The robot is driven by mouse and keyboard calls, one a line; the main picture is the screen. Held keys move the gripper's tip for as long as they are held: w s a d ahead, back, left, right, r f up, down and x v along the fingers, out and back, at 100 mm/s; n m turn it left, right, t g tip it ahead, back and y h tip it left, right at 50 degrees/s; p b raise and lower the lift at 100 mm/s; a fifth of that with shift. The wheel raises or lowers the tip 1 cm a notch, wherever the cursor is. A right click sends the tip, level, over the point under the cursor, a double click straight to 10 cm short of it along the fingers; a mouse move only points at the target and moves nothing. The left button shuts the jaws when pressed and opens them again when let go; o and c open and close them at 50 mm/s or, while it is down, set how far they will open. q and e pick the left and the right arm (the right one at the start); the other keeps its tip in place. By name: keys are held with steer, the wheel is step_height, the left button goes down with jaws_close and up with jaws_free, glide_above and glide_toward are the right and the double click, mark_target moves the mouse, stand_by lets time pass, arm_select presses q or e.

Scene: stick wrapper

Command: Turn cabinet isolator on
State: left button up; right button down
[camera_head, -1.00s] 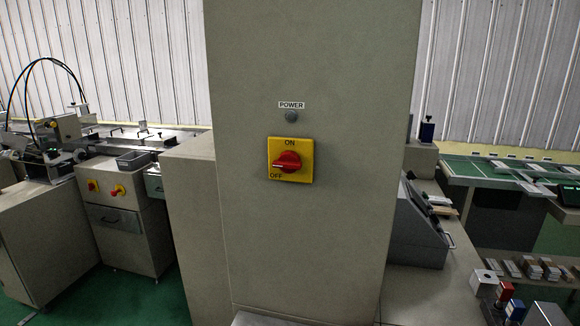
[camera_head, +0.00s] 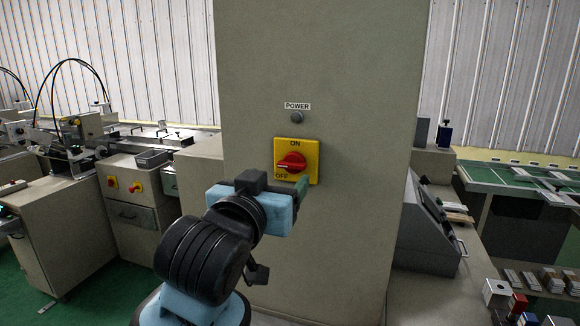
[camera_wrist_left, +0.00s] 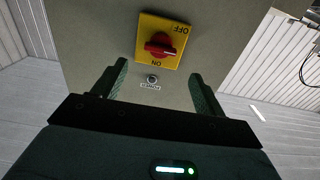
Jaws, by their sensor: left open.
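The knob's handle points left, by the OFF mark. My left gripper (camera_head: 280,183) is just below and in front of the plate in the head view and hides its lower edge. In the left wrist view, which is upside down, its two fingers (camera_wrist_left: 159,72) stand apart with nothing between them. The red knob (camera_wrist_left: 160,45) lies beyond the fingertips, apart from them. My right gripper is out of view.
A grey round lamp (camera_head: 297,117) under a POWER label sits above the plate on the tall beige cabinet (camera_head: 350,60). A machine with red and yellow buttons (camera_head: 124,185) stands left. A sloped console (camera_head: 428,230) stands right. The cabinet face around the switch is clear.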

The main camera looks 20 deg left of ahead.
mark_target(290, 165)
arm_select(q)
steer(key=shift+w+d, duration=0.15)
steer(key=shift+w, duration=3.8)
steer(key=c, duration=1)
